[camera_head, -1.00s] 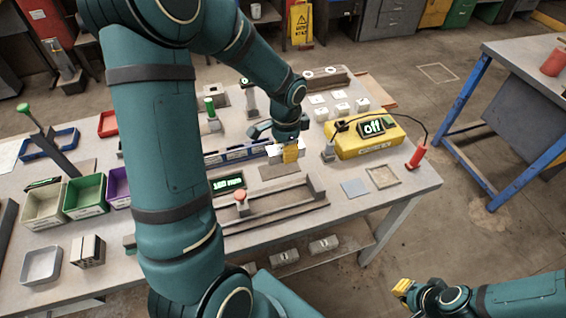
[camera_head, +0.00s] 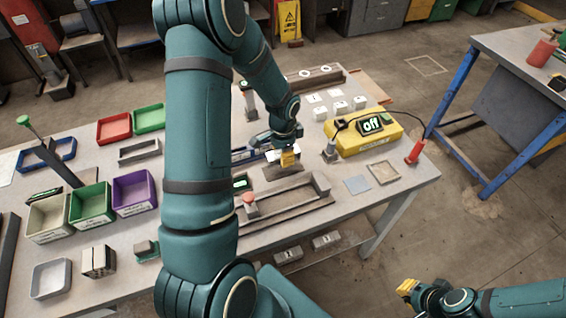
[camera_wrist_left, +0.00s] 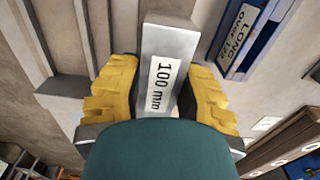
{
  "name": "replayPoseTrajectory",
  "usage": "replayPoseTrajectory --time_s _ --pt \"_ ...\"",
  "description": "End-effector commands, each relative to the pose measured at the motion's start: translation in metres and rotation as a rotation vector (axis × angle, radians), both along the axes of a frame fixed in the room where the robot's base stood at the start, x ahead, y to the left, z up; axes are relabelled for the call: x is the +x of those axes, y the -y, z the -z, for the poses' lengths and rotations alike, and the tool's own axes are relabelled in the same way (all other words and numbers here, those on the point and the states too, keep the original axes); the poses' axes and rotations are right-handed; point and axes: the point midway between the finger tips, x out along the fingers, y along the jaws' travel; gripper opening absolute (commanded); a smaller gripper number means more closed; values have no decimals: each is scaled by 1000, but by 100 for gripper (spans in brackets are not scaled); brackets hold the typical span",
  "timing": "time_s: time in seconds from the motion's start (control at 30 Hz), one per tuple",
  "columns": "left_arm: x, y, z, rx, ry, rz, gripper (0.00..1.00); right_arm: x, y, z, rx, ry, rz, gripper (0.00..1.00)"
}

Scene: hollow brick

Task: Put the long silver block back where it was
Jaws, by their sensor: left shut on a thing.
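The long silver block (camera_wrist_left: 170,50), labelled "100 mm", is between the yellow fingers of my left gripper (camera_wrist_left: 160,98) in the left wrist view. In the head view my left gripper (camera_head: 289,158) is low over the middle of the table, with the block (camera_head: 272,155) partly hidden by it. A blue tray (camera_wrist_left: 238,42) with a label reading "LONG" lies beside the block in the wrist view. I cannot tell whether the block touches the surface below. My right gripper (camera_head: 406,289) is off the table at lower right; its finger opening is unclear.
A grey railed fixture (camera_head: 300,198) is in front of my left gripper. A yellow box (camera_head: 365,138) reading "off" stands to the right, with a cabled red handle (camera_head: 414,153). Green (camera_head: 90,207) and purple (camera_head: 134,193) bins are on the left. My left arm hides part of the table.

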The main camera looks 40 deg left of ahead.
Motion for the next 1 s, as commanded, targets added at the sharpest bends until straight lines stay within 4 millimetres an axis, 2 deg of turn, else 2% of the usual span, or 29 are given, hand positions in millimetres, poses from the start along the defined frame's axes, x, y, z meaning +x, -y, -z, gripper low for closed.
replayPoseTrajectory --time_s 0.13,0.33,0.77,0.8,0.83,1.0 --pt "0 0 10 0 -1 0 0 0 0 1 0 0 0 0" --pt "0 0 36 0 -1 0 0 0 0 4 -1 0 0 0" --pt "0 0 42 0 1 0 0 0 0 8 -1 -1 -1 0" --pt "0 0 41 0 0 0 52 0 -1 7 -1 -1 -1 0" --pt "0 0 41 0 0 0 61 0 0 7 -1 -1 -1 0" --pt "0 0 41 0 0 0 61 0 0 7 -1 -1 -1 0"
